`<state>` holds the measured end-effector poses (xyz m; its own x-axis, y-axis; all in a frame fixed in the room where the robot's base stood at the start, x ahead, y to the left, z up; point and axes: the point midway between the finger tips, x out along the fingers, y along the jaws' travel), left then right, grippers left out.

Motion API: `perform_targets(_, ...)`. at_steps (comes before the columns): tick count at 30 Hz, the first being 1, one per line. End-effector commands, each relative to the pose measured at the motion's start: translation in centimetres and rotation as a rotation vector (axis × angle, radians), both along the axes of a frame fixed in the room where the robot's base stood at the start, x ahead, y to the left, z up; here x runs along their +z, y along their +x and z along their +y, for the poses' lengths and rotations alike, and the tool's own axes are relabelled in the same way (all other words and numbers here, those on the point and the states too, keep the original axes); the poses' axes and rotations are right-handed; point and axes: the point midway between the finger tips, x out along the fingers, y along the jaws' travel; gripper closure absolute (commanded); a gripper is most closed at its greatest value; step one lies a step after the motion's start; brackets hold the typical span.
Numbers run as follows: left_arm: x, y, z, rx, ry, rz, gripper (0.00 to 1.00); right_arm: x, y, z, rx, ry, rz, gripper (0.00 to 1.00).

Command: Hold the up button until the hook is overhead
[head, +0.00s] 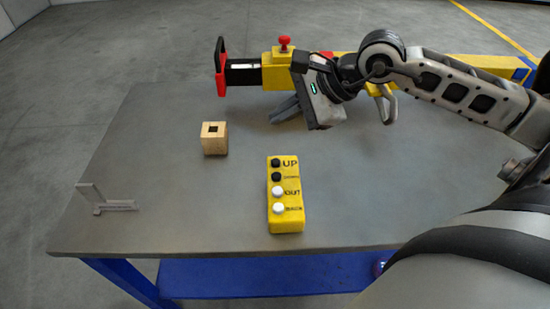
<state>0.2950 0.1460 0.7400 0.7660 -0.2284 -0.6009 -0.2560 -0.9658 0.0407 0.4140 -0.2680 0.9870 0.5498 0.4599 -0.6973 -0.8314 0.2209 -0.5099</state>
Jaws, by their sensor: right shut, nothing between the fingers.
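A yellow control box (285,222) lies on the grey table with its labelled buttons in a column. The up button (276,162) is black and sits at the far end, beside the word UP. A black button is below it, then two white ones. My right gripper (273,119) is shut and empty, beyond the control box and apart from the up button. A grey hook (391,108) shows right of my right gripper, below the yellow beam (432,66). My right arm hides part of the beam. My left gripper is not in view.
A wooden block with a square hole (215,139) stands left of the control box. A small grey bracket (105,200) is at the table's left edge. A red end plate (220,68) marks the beam's left end. The table's (150,150) left part is mostly clear.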

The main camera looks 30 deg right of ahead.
Motion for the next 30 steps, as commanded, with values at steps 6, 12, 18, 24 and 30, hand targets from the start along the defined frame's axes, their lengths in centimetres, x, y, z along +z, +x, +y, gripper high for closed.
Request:
perform_targets(6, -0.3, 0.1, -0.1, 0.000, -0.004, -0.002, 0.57, -1.0, 0.0, 0.0, -0.002, 0.003, 0.002, 1.00)
perform_targets(12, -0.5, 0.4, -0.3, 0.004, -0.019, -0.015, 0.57, -3.3, 0.0, 0.0, -0.002, 0.005, 0.004, 1.00)
perform_targets(18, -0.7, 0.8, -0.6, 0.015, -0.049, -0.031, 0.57, -6.2, 0.0, 0.1, -0.002, 0.006, 0.003, 1.00)
perform_targets(24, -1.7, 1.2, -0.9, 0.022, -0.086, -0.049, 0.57, -8.7, 0.0, 0.0, -0.001, 0.003, 0.001, 1.00)
perform_targets(30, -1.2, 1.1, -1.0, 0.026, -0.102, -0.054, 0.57, -8.9, 0.0, 0.0, -0.001, 0.003, 0.001, 1.00)
